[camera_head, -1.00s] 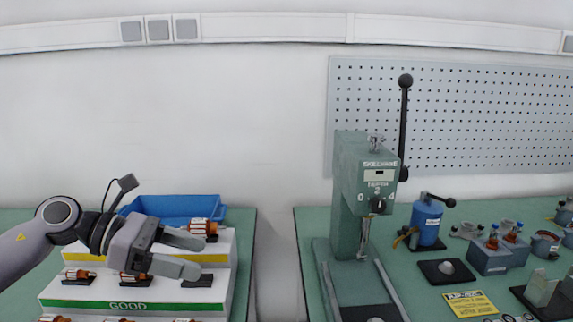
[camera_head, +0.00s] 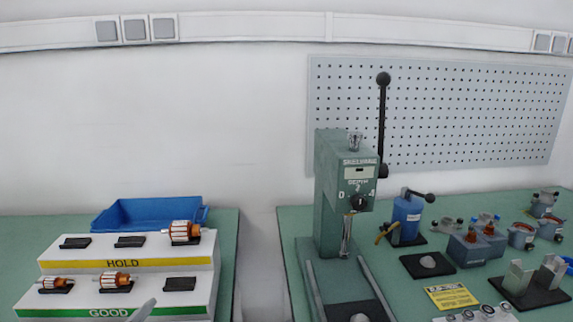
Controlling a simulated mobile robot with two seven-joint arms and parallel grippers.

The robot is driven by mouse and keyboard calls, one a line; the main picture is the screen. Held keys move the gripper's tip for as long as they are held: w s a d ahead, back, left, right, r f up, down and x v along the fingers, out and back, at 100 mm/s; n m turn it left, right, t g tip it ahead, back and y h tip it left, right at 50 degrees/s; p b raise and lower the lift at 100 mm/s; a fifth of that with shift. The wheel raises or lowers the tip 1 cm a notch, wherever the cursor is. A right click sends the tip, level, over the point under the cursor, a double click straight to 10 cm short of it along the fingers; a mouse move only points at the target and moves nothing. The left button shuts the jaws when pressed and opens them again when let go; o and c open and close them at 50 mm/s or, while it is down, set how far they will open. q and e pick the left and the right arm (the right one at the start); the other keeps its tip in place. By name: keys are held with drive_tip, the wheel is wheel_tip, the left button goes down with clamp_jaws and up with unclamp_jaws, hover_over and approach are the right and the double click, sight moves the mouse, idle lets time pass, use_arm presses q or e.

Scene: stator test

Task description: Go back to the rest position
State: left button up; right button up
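Only a grey fingertip of my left gripper (camera_head: 143,311) shows at the bottom edge, in front of the GOOD row. The rest of that gripper is out of view, so I cannot tell its opening. My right gripper is not in view. The stepped white rack (camera_head: 55,248) has a HOLD step and a GOOD step. One copper rotor (camera_head: 185,232) sits on the right holder of the HOLD step. On the GOOD step, one rotor (camera_head: 55,283) sits at the left and another (camera_head: 114,279) in the middle. The right GOOD holder (camera_head: 180,284) is empty.
A blue bin (camera_head: 148,214) stands behind the rack. A green press (camera_head: 340,190) stands on the right table, with a blue cylinder device (camera_head: 407,215) and several small fixtures beside it. A gap (camera_head: 257,270) separates the two tables.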

use_arm(q)
drive_tip(key=s+a+f+n+g, duration=0.1)
drive_tip(key=s+f+n+g, duration=0.5)
drive_tip(key=s, duration=0.6)
drive_tip(key=s+a+f+n+g, duration=0.1)
drive_tip(key=s+f+n+g, duration=0.2)
drive_tip(key=s+f+g, duration=0.6)
drive_tip(key=w+d+f+t, duration=0.1)
drive_tip(key=w+f+t, duration=0.1)
drive_tip(key=f+t, duration=0.2)
drive_tip(key=w+d+f+t+h, duration=0.1)
drive_tip(key=w+d+f+t, duration=0.1)
drive_tip(key=f+t, duration=0.3)
drive_tip(key=shift+w+f+t+b, duration=0.2)
drive_tip(key=shift+w+t+b, duration=0.05)
drive_tip(key=shift+t+b, duration=0.15)
